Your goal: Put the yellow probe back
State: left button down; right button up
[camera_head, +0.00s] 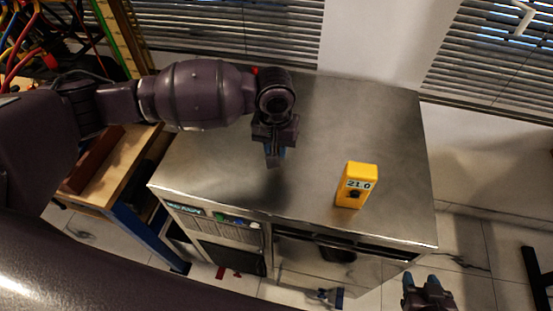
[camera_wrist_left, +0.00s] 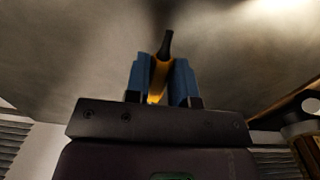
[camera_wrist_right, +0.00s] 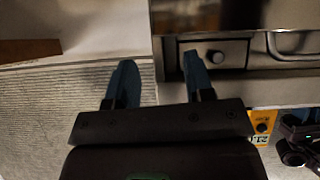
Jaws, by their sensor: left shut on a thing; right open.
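My left gripper (camera_head: 273,158) hangs above the metal cabinet top (camera_head: 335,115), left of the yellow gauge. In the left wrist view its blue fingers are shut on the yellow probe (camera_wrist_left: 158,78), whose dark tip sticks out beyond them. The probe cannot be made out in the head view. The yellow gauge (camera_head: 357,185) stands upright on the cabinet top, its display reading 21.0. It also shows partly in the right wrist view (camera_wrist_right: 262,125). My right gripper (camera_head: 421,281) is open and empty, off the cabinet's front right corner.
The cabinet front has a panel with green and blue parts (camera_head: 230,220) and an opening. A wooden bench (camera_head: 125,165) with cables stands to the left. A small red thing (camera_head: 255,71) is mostly hidden behind my left arm. The cabinet top's back right is clear.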

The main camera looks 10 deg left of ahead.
pick_arm(q)
notch_tip(320, 180, down, 5)
jog(key=shift+f+b, duration=0.2)
jog(key=shift+b, duration=0.25)
pick_arm(e)
jog(key=shift+s+f, duration=0.35)
jog(key=shift+f, duration=0.2)
jog(key=shift+s+f, duration=0.35)
jog(key=shift+f, duration=0.2)
jog(key=shift+w+r, duration=0.1)
jog(key=shift+r, duration=0.05)
